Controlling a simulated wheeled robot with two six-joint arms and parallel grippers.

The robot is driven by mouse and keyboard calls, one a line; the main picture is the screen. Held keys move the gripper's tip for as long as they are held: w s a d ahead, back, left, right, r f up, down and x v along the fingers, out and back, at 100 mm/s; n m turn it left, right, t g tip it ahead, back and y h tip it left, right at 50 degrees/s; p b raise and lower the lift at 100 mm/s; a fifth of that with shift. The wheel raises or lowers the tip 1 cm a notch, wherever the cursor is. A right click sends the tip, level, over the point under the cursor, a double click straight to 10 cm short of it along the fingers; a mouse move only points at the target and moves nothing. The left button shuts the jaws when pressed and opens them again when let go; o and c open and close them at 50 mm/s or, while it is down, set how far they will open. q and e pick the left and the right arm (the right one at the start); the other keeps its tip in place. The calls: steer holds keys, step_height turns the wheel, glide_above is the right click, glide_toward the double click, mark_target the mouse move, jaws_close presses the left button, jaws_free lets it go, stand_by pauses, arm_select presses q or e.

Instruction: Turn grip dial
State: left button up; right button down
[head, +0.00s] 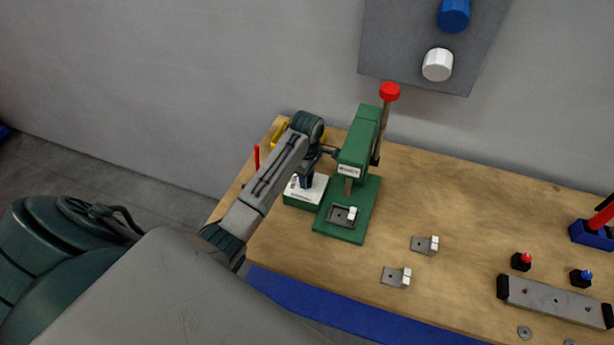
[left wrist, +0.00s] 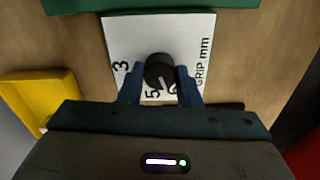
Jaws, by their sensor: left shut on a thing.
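The grip dial (left wrist: 159,72) is a round black knob with a pale pointer line. It stands on a white label plate (left wrist: 117,35) printed "GRIP mm" with numbers, of which 3 and 5 read clearly. In the head view the plate (head: 294,190) tops a green box left of the green press, and the dial is mostly hidden by my arm. My left gripper (left wrist: 160,82) is shut on the dial, one blue finger on each side. The pointer line slants toward the numbers near the gripper. My right gripper is not in view.
The green press (head: 359,157) with a red-knobbed lever (head: 390,92) stands just right of my left gripper. A yellow object (left wrist: 28,98) lies beside the dial box.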

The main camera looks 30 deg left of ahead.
arm_select(q)
steer(key=shift+n, duration=0.9)
steer(key=o, duration=1)
steer(key=shift+a, duration=0.1)
steer(key=shift+c, duration=0.2)
